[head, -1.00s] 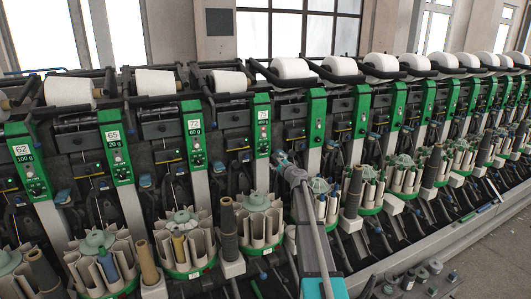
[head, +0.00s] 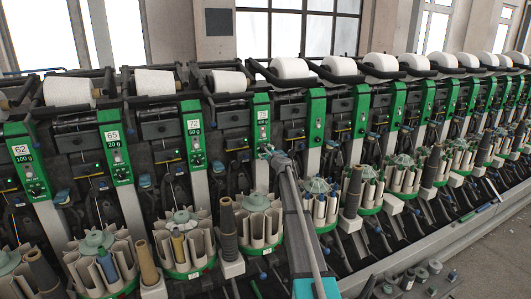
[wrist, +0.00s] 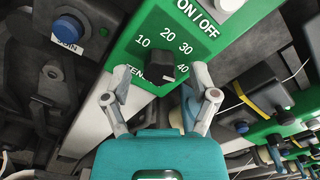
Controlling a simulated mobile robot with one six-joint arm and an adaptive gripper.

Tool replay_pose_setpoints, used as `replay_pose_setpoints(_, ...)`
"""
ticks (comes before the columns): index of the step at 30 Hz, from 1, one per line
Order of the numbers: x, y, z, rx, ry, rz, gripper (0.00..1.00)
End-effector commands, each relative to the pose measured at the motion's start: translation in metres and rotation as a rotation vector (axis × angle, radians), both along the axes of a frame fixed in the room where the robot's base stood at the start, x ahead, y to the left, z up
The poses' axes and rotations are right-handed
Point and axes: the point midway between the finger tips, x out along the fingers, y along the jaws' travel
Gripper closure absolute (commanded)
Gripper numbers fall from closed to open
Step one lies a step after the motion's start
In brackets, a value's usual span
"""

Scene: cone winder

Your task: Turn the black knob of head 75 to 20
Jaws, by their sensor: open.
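The black knob (wrist: 161,68) sits on a green panel (wrist: 150,40) in the wrist view, with 10, 20, 30 and 40 printed around it. Its setting is hard to read. My gripper (wrist: 158,84) is open, with one finger on each side of the knob and no clear contact. The label below the knob is partly hidden. In the head view my gripper (head: 266,152) is at the lower part of a green head panel (head: 262,112), whose small number looks like 75 but is blurred. The knob is not discernible there.
Neighbouring green panels read 62 (head: 22,155), 65 (head: 114,145) and 72 (head: 195,135). Bobbin magazines (head: 258,222) stand below. In the wrist view a white ON/OFF button (wrist: 228,4) is above the knob and a blue button (wrist: 68,27) is at upper left.

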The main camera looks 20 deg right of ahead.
Motion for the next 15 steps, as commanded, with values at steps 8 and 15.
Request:
replay_pose_setpoints(8,0.0005,0.0007,0.0,0.0,0.0,0.0,0.24)
replay_pose_setpoints(15,0.0006,0.0011,0.0,0.0,0.0,0.001,0.68)
